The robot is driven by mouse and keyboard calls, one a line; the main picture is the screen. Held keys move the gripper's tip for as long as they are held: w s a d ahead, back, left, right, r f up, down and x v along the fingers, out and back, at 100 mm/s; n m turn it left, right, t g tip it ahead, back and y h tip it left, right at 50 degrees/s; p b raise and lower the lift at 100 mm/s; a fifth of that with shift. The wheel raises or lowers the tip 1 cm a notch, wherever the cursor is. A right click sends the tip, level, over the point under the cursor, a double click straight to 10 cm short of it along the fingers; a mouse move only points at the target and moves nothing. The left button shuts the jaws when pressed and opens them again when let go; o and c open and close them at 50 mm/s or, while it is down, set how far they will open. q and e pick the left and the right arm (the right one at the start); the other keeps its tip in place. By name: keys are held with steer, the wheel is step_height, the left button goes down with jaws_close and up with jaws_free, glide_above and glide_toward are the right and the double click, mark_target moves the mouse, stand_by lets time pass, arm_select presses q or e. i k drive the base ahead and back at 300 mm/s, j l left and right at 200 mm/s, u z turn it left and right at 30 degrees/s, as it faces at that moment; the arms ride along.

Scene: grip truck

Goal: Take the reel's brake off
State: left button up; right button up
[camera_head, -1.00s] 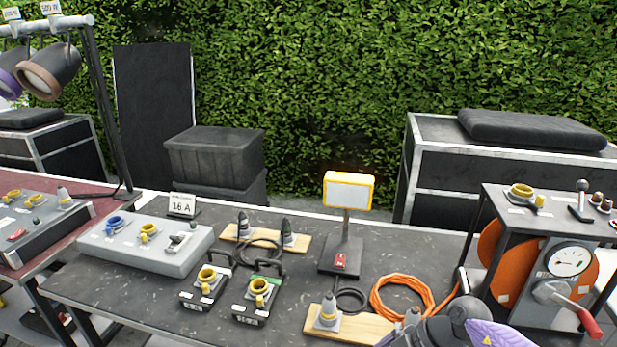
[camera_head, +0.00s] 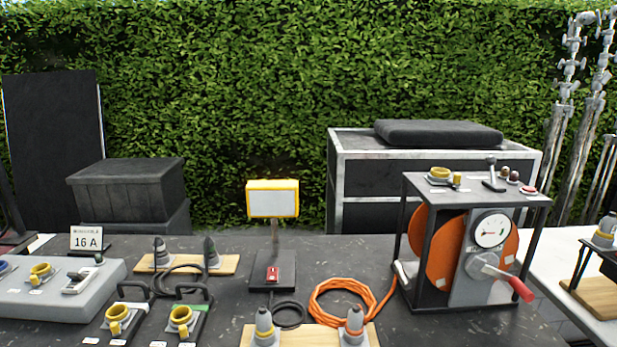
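The cable reel (camera_head: 437,248) stands in a black frame at the right end of the dark table. Its drum is orange, with a round white dial (camera_head: 491,231) and a crank with a red handle (camera_head: 520,289) on the front. On the frame's top plate (camera_head: 463,185) sit a yellow socket (camera_head: 440,173), a small upright lever with a grey knob (camera_head: 492,170), two dark round knobs and a red button (camera_head: 528,190). I cannot tell from the view which part is the brake. Orange cable (camera_head: 340,300) lies coiled left of the reel. Neither gripper is in view.
A black case (camera_head: 360,150) stands behind. Metal stands (camera_head: 570,120) rise at the right.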

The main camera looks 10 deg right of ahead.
mark_target(491, 160)
steer(key=z, duration=1.45)
